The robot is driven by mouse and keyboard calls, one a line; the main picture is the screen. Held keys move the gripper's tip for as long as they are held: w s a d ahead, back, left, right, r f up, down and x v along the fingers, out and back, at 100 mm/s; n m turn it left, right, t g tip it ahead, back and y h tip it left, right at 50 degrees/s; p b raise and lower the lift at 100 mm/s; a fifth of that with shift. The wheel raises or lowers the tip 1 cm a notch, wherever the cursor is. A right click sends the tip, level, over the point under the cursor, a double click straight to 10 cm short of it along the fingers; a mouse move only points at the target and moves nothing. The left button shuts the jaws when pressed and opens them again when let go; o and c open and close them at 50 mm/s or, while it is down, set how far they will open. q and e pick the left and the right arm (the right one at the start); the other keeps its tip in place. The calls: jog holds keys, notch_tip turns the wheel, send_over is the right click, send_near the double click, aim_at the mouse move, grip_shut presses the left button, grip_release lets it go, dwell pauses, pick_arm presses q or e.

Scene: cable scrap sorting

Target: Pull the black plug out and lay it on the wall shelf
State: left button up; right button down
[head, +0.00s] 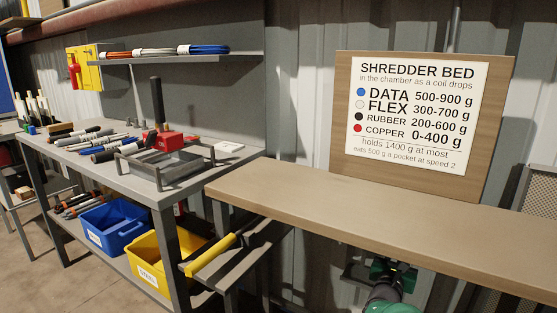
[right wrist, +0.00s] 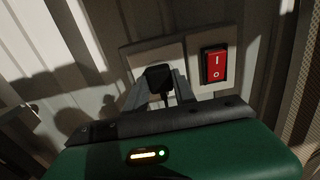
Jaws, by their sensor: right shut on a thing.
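The black plug (right wrist: 158,78) shows in the right wrist view, at a pale socket plate (right wrist: 134,57) on the corrugated wall. My right gripper (right wrist: 159,95) is shut on the plug, one grey finger on each side. The plug's pins are hidden, so I cannot tell how deep it sits. In the head view the green body of my right arm (head: 390,284) shows low, below the wooden wall shelf (head: 390,236); the plug cannot be made out there. The shelf's top is bare along its front. My left gripper is in neither view.
A red rocker switch (right wrist: 215,65) sits right of the plug. A shredder sign (head: 420,115) stands at the back of the shelf. Left is a grey workbench (head: 150,184) with cable pieces and a red tool (head: 165,142); blue (head: 113,226) and yellow (head: 150,262) bins sit below.

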jog(key=shift+v, duration=3)
jog(key=w+a+f+b, duration=0.4)
jog(key=w+a+f, duration=0.1)
jog(key=a+f, duration=0.2)
jog(key=shift+w+a+f, duration=0.3)
jog(key=shift+f, duration=0.55)
jog(key=shift+w, duration=0.1)
jog(key=shift+w+d+f+b, duration=0.4)
jog(key=shift+w+d+f, duration=0.15)
jog(key=shift+w, duration=0.25)
jog(key=shift+w+d+f+b, duration=0.4)
jog(key=shift+w+d+f, duration=0.1)
jog(key=shift+w, duration=0.3)
jog(key=shift+w+d+f+b, duration=0.4)
jog(key=shift+w+d+f, duration=0.15)
jog(key=shift+w, duration=0.3)
